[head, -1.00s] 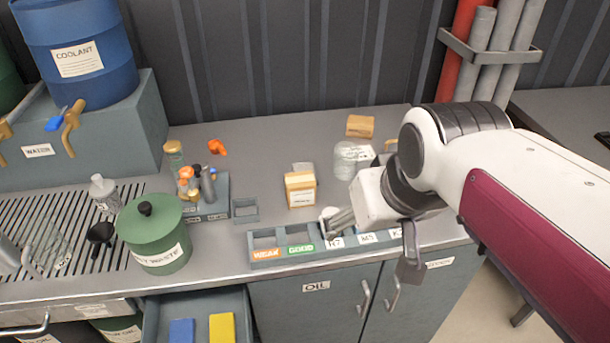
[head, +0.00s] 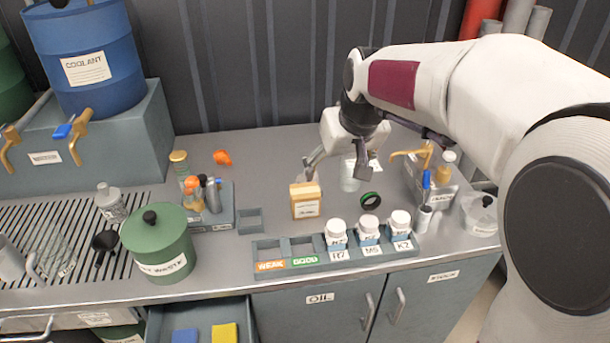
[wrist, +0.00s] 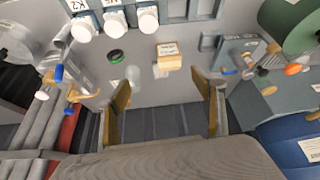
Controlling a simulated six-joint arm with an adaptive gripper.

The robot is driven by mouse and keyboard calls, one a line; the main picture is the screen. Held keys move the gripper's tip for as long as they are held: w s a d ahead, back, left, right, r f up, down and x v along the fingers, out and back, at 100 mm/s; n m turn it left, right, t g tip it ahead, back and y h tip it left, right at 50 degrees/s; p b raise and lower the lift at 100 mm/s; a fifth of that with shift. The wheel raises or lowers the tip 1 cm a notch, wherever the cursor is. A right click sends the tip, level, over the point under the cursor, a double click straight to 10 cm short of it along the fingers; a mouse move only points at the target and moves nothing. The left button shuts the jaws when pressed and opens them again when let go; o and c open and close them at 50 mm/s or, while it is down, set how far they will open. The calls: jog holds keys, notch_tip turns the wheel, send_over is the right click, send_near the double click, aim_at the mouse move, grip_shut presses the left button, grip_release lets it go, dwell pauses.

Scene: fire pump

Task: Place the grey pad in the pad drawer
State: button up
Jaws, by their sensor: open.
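The open pad drawer (head: 198,312) is at the bottom left of the head view. A blue pad (head: 185,336) and a yellow pad (head: 225,334) lie in it. I cannot pick out the grey pad for certain in either view. My gripper (head: 337,175) is open above the back of the counter, behind the tan labelled box (head: 306,208). Its fingers (wrist: 168,97) are wide apart in the wrist view with nothing between them. The tan box also shows in the wrist view (wrist: 169,62), beyond the fingers, with a small pale shape beside it.
A rack (head: 333,267) holds white-capped bottles along the counter's front. A clear jar (head: 349,183) and a green-black ring (head: 370,200) stand near the gripper. A green waste can (head: 158,245) stands near the drawer. The counter left of the tan box has some free room.

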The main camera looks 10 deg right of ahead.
jog(key=shift+n, duration=0.4)
jog(key=w+f, duration=0.5)
jog(key=w, duration=0.1)
jog(key=w+f, duration=0.5)
jog(key=w, duration=0.1)
jog(key=w+f, duration=0.5)
jog(key=w, duration=0.2)
jog(key=shift+w+a+f, duration=0.1)
jog(key=shift+f, duration=0.25)
jog(key=shift+x, duration=1.3)
jog(key=shift+x, duration=2.6)
jog(key=shift+a, duration=0.1)
jog(key=c, duration=1.1)
